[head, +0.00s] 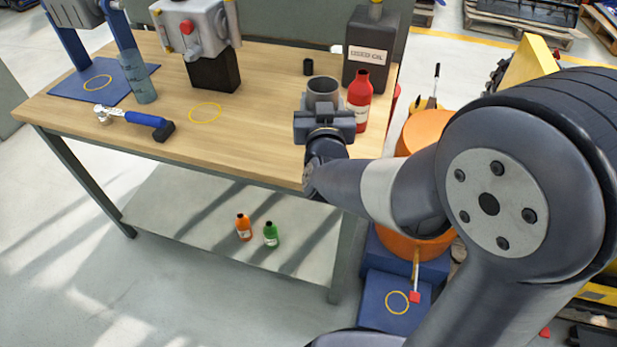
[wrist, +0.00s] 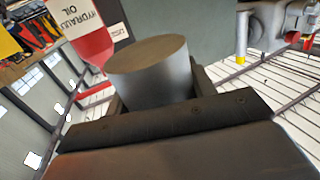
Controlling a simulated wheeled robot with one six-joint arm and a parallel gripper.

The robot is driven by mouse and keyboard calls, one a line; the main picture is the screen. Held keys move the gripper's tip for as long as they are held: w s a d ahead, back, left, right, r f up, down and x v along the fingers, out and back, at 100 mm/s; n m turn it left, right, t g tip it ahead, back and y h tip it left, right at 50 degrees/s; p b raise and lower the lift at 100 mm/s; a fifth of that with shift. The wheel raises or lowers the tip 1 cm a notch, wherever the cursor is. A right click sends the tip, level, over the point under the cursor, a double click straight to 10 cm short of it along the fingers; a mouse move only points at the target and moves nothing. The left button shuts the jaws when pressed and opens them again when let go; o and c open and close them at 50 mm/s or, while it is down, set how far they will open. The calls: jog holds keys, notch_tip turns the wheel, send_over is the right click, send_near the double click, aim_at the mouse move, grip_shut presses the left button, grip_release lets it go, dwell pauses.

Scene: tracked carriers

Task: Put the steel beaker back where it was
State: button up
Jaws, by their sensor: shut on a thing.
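The steel beaker (head: 322,88) is a plain grey cylinder near the right end of the wooden workbench (head: 250,80). My gripper (head: 322,108) is shut on it, and it looks upright in the head view. I cannot tell whether its base touches the bench. In the wrist view the beaker (wrist: 152,80) stands between the jaws, with a brownish round end face showing. Yellow rings mark the bench top (head: 205,113), the blue mat (head: 75,88) at the left, and a blue box (head: 380,292) on the floor.
A red bottle (head: 359,100) stands close right of the beaker, with a dark used-oil can (head: 366,65) and small black cup (head: 308,67) behind. The bench's front middle is clear.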

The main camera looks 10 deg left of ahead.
jog(key=shift+s+a+f+n+y+b, duration=0.1)
jog(key=shift+s+a+n+y+b, duration=0.15)
jog(key=shift+a, duration=0.35)
jog(key=shift+s+a+f+n+y+b, duration=0.15)
jog(key=shift+s+a+y+b, duration=0.2)
jog(key=shift+a, duration=0.2)
jog(key=shift+s+a+f, duration=0.1)
jog(key=shift+s+a, duration=0.05)
notch_tip(320, 180, down, 9)
jog(key=b, duration=0.2)
jog(key=shift+f+b, duration=0.15)
jog(key=shift+b, duration=0.15)
jog(key=shift+f, duration=0.1)
jog(key=shift+f, duration=0.15)
jog(key=o, duration=1.1)
